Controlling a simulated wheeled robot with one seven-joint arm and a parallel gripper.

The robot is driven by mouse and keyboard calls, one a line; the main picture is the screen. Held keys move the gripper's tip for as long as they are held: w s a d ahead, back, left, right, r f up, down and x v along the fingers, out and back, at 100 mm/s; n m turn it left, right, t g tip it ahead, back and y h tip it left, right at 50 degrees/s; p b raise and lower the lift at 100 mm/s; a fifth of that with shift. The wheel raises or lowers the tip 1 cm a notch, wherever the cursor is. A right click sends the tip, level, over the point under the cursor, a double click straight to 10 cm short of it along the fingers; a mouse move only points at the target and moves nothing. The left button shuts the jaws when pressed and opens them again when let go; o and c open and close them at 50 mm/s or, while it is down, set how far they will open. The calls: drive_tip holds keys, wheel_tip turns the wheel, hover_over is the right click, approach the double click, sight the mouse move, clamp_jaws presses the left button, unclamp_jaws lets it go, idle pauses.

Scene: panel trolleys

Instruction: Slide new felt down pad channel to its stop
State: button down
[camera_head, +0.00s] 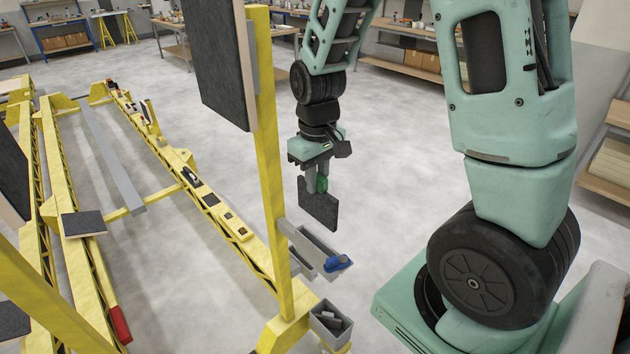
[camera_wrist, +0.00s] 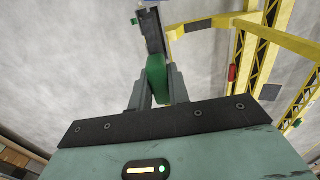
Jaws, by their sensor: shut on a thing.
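My gripper (camera_head: 318,185) hangs pointing down, shut on the green grip (camera_head: 322,184) of a dark grey felt pad (camera_head: 318,208). The pad hangs below the fingers, slightly tilted. In the wrist view the green grip (camera_wrist: 157,78) sits between both fingers. A grey open channel (camera_head: 310,242) juts from the yellow trolley post, with a blue piece (camera_head: 338,263) at its outer end. The felt's lower edge shows just above and behind the channel in the head view; I cannot tell the gap. A grey and dark strip (camera_wrist: 154,34) beyond the grip is hard to identify.
The yellow post (camera_head: 270,160) carries a large dark panel (camera_head: 220,60) left of my arm. A grey bin (camera_head: 330,322) with dark pieces hangs below the channel. Tools lie along the yellow beam (camera_head: 205,195). The floor behind my gripper is clear.

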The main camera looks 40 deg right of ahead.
sight(317, 218)
drive_tip(key=shift+f+b, duration=2.45)
drive_tip(key=shift+f, duration=1.1)
wheel_tip(317, 218, down, 10)
drive_tip(key=b, duration=0.6)
drive_tip(key=shift+b, duration=0.4)
idle(2.3)
drive_tip(key=c, duration=1.3)
unclamp_jaws()
drive_tip(key=shift+r, duration=0.1)
drive_tip(key=shift+o, duration=0.2)
